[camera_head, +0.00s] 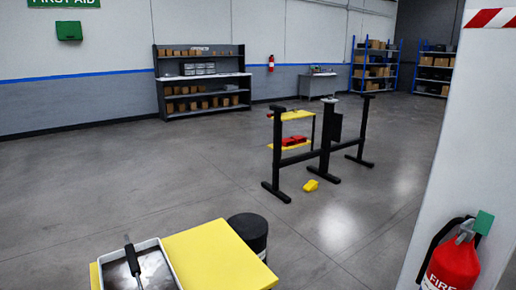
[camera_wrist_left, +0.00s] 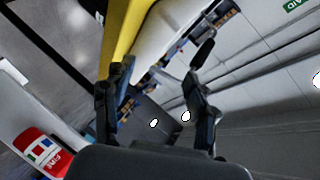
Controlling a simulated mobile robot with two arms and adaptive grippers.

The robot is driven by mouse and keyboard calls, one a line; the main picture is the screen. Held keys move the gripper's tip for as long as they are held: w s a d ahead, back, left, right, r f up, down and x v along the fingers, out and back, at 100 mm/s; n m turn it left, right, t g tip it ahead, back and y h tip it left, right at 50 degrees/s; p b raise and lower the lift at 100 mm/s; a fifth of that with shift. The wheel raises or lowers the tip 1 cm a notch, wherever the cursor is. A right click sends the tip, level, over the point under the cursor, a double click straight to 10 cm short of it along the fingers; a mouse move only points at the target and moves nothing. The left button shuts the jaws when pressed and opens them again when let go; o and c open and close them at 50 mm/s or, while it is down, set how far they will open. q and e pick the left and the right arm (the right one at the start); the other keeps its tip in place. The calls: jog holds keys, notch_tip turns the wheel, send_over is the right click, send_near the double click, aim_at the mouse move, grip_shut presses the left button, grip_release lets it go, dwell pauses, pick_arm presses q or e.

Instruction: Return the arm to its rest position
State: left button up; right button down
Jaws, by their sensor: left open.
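My left gripper (camera_wrist_left: 156,72) shows only in the left wrist view, with its two dark fingers spread apart and nothing seen clasped between them. Beyond the fingers is a pale tray with a tool (camera_wrist_left: 204,50) that has a black handle; the right finger partly overlaps it. The head view shows the same tray (camera_head: 96,276) on the yellow table (camera_head: 215,258) at the bottom, with the tool (camera_head: 132,260) leaning in it, handle up. Neither arm shows in the head view, and my right gripper is in no view.
A black bin (camera_head: 248,235) stands behind the yellow table. A black stand (camera_head: 324,155) is on the floor further back, with a yellow object (camera_head: 311,185) near its foot. A white pillar (camera_head: 470,140) and a red extinguisher (camera_head: 453,268) are at the right. The left floor is clear.

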pick_arm(q)
jog(key=s+d+f+n+g+h, duration=0.1)
jog(key=s+d+f+n+g, duration=0.45)
jog(key=s, duration=0.35)
jog(key=s+d+f+n+g, duration=0.4)
jog(key=s+n+g, duration=0.15)
jog(key=s, duration=0.25)
notch_tip(320, 180, down, 22)
jog(key=g+p, duration=0.1)
jog(key=p, duration=0.1)
jog(key=s+a+f+p, duration=0.1)
jog(key=s+f, duration=0.7)
jog(key=s, duration=0.1)
jog(key=s+a+f+g+p, duration=0.1)
jog(key=s+a+f, duration=0.1)
jog(key=s+f, duration=0.6)
jog(key=shift+s+a+m+g, duration=0.3)
jog(key=shift+s+m, duration=0.1)
jog(key=shift+s, duration=0.3)
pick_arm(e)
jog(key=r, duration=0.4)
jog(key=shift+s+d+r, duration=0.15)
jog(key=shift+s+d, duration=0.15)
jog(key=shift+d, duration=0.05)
pick_arm(q)
jog(key=shift+c, duration=0.4)
